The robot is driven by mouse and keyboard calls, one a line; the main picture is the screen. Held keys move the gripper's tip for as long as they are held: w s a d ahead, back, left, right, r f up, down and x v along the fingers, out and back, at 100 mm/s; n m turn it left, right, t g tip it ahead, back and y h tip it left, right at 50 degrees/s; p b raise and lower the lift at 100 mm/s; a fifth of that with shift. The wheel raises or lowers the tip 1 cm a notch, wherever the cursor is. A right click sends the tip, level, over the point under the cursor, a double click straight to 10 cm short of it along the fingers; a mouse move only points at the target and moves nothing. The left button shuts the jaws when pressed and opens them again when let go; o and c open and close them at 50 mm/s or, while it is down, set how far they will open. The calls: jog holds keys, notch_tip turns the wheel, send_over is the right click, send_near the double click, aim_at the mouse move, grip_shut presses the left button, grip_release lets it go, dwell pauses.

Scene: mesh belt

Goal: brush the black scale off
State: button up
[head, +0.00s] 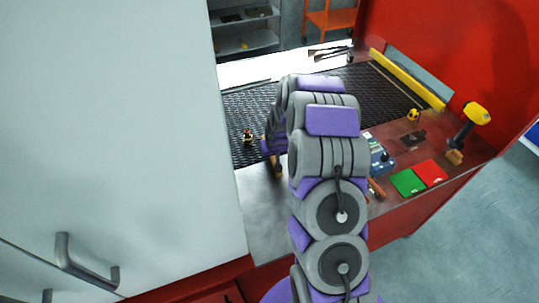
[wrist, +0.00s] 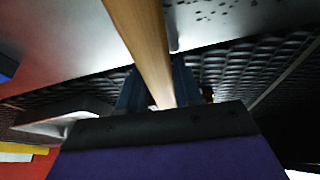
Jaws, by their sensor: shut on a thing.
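My gripper (wrist: 158,90) is shut on a wooden handle (wrist: 143,40), which runs up out of the wrist view between the two dark blue fingers. Its working end is out of that view. In the head view a tan piece of it (head: 277,168) shows beside my arm, low over the front edge of the belt. The dark mesh belt (head: 252,105) lies behind and left of my arm and also shows behind the fingers in the wrist view (wrist: 245,65). Black specks (wrist: 205,12) dot a pale metal surface at the top of the wrist view; I cannot tell whether they are the scale.
A small orange-and-black object (head: 248,137) is on the belt's left side. Right of my arm are a control box (head: 379,157), green (head: 407,182) and red (head: 431,173) squares and a yellow-headed tool (head: 474,118). A yellow bar (head: 405,78) borders the belt. A white cabinet (head: 110,130) blocks the left.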

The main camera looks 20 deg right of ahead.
jog(key=r, duration=0.3)
jog(key=shift+d, duration=0.2)
jog(key=shift+a+r+p, duration=0.2)
jog(key=shift+r+p, duration=0.05)
jog(key=shift+r, duration=0.4)
jog(key=shift+a+r+p, duration=0.15)
jog(key=shift+r+p, duration=0.1)
jog(key=shift+r, duration=0.4)
jog(key=shift+d, duration=0.1)
jog(key=shift+d+r, duration=0.1)
jog(key=shift+r, duration=0.4)
jog(key=shift+r+p, duration=0.3)
jog(key=shift+r, duration=0.7)
